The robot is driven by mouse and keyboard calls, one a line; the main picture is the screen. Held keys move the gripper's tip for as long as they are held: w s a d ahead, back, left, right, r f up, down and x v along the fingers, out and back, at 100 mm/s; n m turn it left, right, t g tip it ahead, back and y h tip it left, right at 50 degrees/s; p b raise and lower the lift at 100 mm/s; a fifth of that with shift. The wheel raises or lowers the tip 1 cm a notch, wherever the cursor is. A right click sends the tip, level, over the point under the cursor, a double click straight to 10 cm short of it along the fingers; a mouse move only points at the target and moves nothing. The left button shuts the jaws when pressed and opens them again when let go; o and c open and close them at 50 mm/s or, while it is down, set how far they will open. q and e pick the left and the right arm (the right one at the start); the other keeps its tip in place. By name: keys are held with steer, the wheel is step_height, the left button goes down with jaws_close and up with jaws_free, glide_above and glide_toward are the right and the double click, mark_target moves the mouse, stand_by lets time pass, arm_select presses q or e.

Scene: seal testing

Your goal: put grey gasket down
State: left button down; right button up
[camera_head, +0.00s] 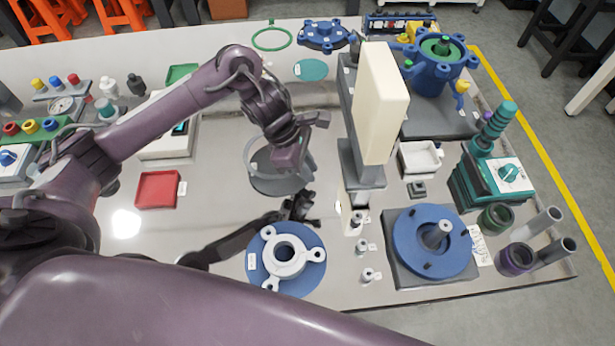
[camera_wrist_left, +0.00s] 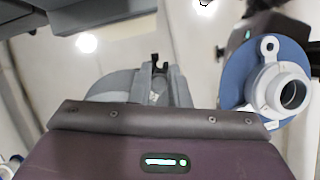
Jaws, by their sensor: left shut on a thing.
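The grey gasket (camera_head: 259,180) is a wide grey ring under my left gripper (camera_head: 290,165), left of the tall cream column. My left gripper points down and is shut on the grey gasket, at the ring's right side. The gripper hides part of the ring. In the left wrist view the grey gasket (camera_wrist_left: 110,87) shows beyond the gripper body, with the fingers (camera_wrist_left: 157,70) at it. I cannot tell whether the gasket touches the table. My right gripper cannot be made out.
A blue flange with a white three-lobed part (camera_head: 287,258) lies below the gasket. The cream column (camera_head: 382,105) stands close at right. A red tray (camera_head: 158,190) lies left, with bare table between.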

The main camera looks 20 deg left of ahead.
arm_select(q)
steer(key=shift+f+b, duration=0.4)
steer(key=shift+f, duration=1.55)
steer(key=shift+f, duration=0.1)
steer(key=c, duration=1.4)
jaws_free()
steer(key=shift+o, duration=0.2)
steer(key=shift+r, duration=0.2)
steer(key=p+v, duration=0.2)
steer(key=v, duration=1)
